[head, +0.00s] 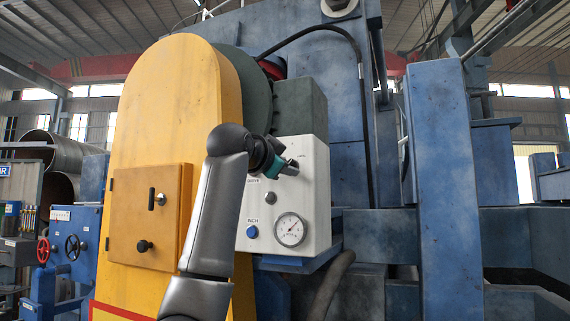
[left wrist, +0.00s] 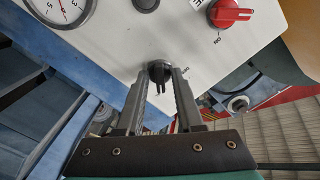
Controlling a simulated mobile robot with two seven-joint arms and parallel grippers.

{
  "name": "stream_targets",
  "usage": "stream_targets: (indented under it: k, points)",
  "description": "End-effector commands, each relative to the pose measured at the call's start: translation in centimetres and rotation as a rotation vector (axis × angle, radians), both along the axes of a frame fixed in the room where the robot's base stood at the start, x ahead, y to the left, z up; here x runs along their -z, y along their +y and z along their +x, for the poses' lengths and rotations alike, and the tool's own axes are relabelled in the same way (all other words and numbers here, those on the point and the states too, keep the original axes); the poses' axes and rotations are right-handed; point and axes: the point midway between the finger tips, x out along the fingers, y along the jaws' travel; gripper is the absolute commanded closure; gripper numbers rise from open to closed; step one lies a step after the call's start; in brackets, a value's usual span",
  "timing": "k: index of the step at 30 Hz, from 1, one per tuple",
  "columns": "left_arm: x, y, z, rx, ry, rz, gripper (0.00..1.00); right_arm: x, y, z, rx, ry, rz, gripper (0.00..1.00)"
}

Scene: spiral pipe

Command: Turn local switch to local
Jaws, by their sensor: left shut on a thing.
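The local switch is a black rotary knob (left wrist: 158,69) on the white control panel (head: 316,200). Its handle points down the picture in the left wrist view, between the fingertips. A small label beside it is too small to read fully. My left gripper (left wrist: 160,80) is shut on the knob, one finger on each side. In the head view my left gripper (head: 290,166) is at the panel's upper right and hides the knob. My right gripper is in neither view.
The panel also bears a red rotary switch (left wrist: 230,13), a dark button (head: 270,198), a blue button (head: 252,232) and a round gauge (head: 290,229). A yellow housing (head: 180,110) stands left of the panel. A blue machine frame (head: 445,190) stands at right.

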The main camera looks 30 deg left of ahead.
Motion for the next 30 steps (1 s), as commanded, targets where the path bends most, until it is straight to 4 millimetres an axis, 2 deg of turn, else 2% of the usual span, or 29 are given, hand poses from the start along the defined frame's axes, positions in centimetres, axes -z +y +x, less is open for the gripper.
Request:
stream_targets:
  k: [9,22,23,25,30]
  points:
    - [-0.26,-0.03,-0.09,0.001,-0.002,0.078,1.0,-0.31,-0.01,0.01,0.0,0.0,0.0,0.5]
    - [-0.27,-0.05,-0.1,0.001,-0.003,0.086,1.0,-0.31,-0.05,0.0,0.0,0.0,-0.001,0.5]
    - [-0.27,-0.05,-0.1,0.001,-0.003,0.086,0.62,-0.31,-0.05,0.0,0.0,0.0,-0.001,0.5]
    - [-0.24,-0.05,-0.09,0.001,-0.002,0.085,0.56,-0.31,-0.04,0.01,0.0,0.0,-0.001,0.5]
    - [-0.16,-0.03,-0.05,0.001,0.001,0.085,0.56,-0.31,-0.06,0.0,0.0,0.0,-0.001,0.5]
